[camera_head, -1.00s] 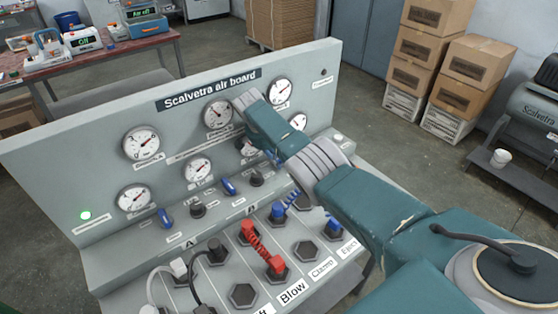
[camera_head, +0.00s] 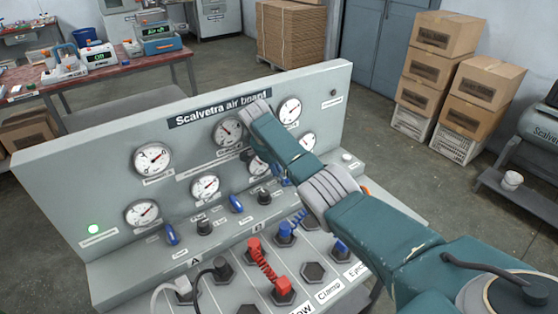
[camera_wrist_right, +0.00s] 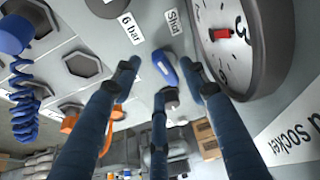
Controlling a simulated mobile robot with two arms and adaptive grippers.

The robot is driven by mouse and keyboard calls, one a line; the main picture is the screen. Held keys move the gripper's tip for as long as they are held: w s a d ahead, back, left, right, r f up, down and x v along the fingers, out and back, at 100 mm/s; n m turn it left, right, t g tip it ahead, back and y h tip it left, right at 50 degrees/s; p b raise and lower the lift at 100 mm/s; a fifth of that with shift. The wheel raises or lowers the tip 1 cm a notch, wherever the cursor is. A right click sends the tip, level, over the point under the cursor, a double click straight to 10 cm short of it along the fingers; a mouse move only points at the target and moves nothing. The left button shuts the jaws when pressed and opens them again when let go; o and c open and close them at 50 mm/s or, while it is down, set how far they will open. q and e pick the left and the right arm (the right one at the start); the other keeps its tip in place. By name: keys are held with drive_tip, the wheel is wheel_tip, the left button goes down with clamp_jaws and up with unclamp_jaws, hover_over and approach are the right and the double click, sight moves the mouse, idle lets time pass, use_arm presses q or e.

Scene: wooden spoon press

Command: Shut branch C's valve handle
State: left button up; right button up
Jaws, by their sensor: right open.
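The grey air board (camera_head: 60,160) carries gauges and blue valve handles. Branch A's handle (camera_head: 171,235) and branch B's handle (camera_head: 236,204) show in the head view. Branch C's area is mostly hidden there behind my right arm. In the right wrist view a blue handle (camera_wrist_right: 166,70) stands beside the "Shut" label (camera_wrist_right: 172,22), below a large gauge. My right gripper (camera_wrist_right: 163,82) is open, its fingers spread around this handle; I cannot tell if they touch it. In the head view the right gripper (camera_head: 268,165) is partly hidden by its own arm. My left gripper is out of view.
A red coiled hose (camera_head: 264,266) and blue plugs (camera_head: 286,230) sit in the sockets in front of the board. Stacked cartons (camera_head: 435,55) stand at the back right. A red-topped table (camera_head: 120,72) with devices stands at the back left. A green lamp (camera_head: 93,229) is lit.

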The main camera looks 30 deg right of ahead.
drive_tip(key=v, duration=0.9)
drive_tip(key=shift+r, duration=0.15)
drive_tip(key=shift+c, duration=0.2)
